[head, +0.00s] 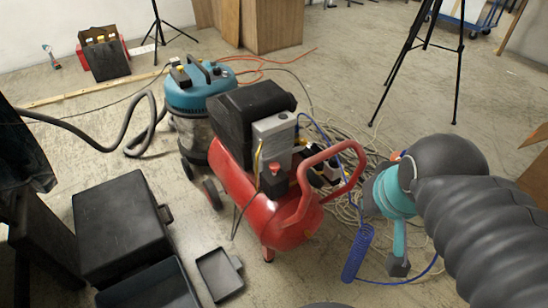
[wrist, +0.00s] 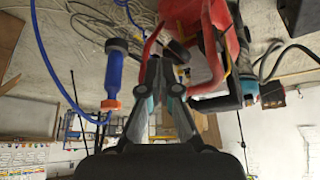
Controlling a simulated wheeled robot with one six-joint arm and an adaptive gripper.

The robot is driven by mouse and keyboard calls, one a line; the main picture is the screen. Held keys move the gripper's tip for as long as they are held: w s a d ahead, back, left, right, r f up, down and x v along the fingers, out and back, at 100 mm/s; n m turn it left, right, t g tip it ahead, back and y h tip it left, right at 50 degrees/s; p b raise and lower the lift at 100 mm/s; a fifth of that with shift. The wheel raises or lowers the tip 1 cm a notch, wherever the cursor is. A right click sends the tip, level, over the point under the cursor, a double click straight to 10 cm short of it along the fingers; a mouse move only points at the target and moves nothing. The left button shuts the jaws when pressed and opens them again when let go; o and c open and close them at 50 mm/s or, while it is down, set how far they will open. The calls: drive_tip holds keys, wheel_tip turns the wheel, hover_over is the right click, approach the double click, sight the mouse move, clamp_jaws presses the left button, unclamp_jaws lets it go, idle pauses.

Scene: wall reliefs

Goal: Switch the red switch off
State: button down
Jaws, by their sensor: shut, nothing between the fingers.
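The red switch (head: 274,169) is a small red knob on a dark box at the front of the red air compressor (head: 290,225) in the head view. It stands below a grey control box (head: 274,138). I cannot make out the switch clearly in the wrist view. My gripper (wrist: 161,62) is shut and empty in the wrist view, its fingertips in front of the compressor's red frame (wrist: 205,45). In the head view my arm is to the right of the compressor, and I cannot clearly make out the fingers.
The compressor's red handle (head: 345,155) rises between my arm and the switch. A blue coiled hose (head: 358,252) hangs beside it. A teal vacuum (head: 195,90) stands behind, a black case (head: 120,225) at left, and a black tripod (head: 425,45) behind right. Loose hose covers the floor.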

sight(274, 165)
drive_tip(key=w+a+r+m+g+b, duration=0.1)
drive_tip(key=w+a+m, duration=0.1)
drive_tip(key=w, duration=0.3)
drive_tip(key=w+a+r+m+g+b, duration=0.1)
drive_tip(key=w+a+m, duration=0.1)
drive_tip(key=w, duration=0.3)
drive_tip(key=w+a+m+b, duration=0.1)
drive_tip(key=w+a, duration=0.2)
drive_tip(key=w, duration=0.2)
drive_tip(key=shift+r+m+g+y+b, duration=0.3)
drive_tip(key=shift+r+m+g+b, duration=0.05)
drive_tip(key=shift+r+m+g, duration=0.05)
drive_tip(key=w+a+f+m+g+b, duration=0.1)
drive_tip(key=w+a+f+m, duration=0.1)
drive_tip(key=w+a, duration=0.3)
drive_tip(key=w+a+f+m+g+b, duration=0.1)
drive_tip(key=w+a+f+m, duration=0.1)
drive_tip(key=w, duration=0.5)
drive_tip(key=a+m, duration=0.1)
drive_tip(key=a, duration=0.1)
drive_tip(key=shift+a+f, duration=0.25)
drive_tip(key=shift+a, duration=0.1)
drive_tip(key=f+b, duration=0.1)
drive_tip(key=f, duration=0.3)
drive_tip(key=f+b, duration=0.1)
drive_tip(key=f, duration=0.4)
drive_tip(key=f+b, duration=0.1)
drive_tip(key=f, duration=0.4)
drive_tip(key=shift+w+a, duration=0.1)
drive_tip(key=shift+w, duration=0.2)
